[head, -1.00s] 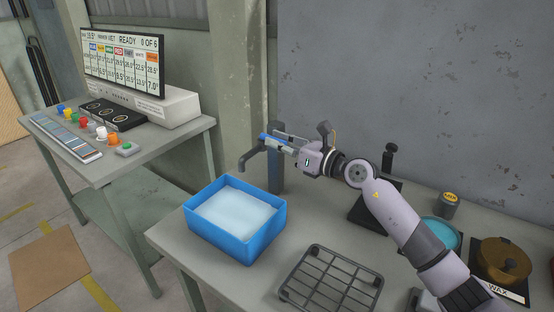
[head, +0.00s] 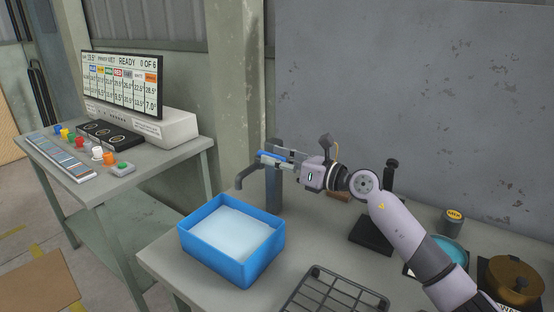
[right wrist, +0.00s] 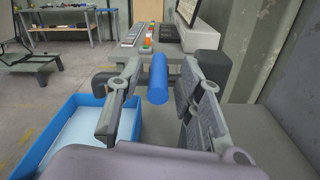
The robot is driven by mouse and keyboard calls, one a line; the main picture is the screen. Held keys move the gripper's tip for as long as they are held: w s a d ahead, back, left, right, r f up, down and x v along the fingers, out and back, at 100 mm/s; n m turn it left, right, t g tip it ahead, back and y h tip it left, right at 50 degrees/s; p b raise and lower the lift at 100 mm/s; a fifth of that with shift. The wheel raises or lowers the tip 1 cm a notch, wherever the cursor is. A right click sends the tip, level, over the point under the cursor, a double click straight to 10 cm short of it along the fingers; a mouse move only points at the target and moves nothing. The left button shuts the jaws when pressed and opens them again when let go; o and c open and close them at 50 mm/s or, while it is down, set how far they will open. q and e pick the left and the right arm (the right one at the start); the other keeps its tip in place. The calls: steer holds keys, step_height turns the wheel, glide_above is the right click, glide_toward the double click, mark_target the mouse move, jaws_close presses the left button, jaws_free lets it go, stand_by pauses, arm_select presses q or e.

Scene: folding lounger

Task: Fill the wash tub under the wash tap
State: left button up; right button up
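The blue wash tub (head: 262,268) stands on the grey bench, with a pale, water-like surface (head: 230,236) inside. It also shows in the right wrist view (right wrist: 42,140). The dark grey wash tap (head: 274,190) rises behind it, its spout reaching left over the tub's back edge. My right gripper (head: 274,158) is at the top of the tap. In the right wrist view its fingers (right wrist: 158,84) stand open on either side of a blue cylindrical tap handle (right wrist: 157,80), with gaps showing. My left gripper is not in view.
A wire rack (head: 333,294) lies in front on the bench. A black stand (head: 375,232), a teal bowl (head: 450,252) and a brown lidded pot (head: 515,280) sit to the right. A separate table at left holds a screen (head: 122,84) and coloured knobs.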

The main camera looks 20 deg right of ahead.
steer(key=v, duration=1.2)
stand_by(1.5)
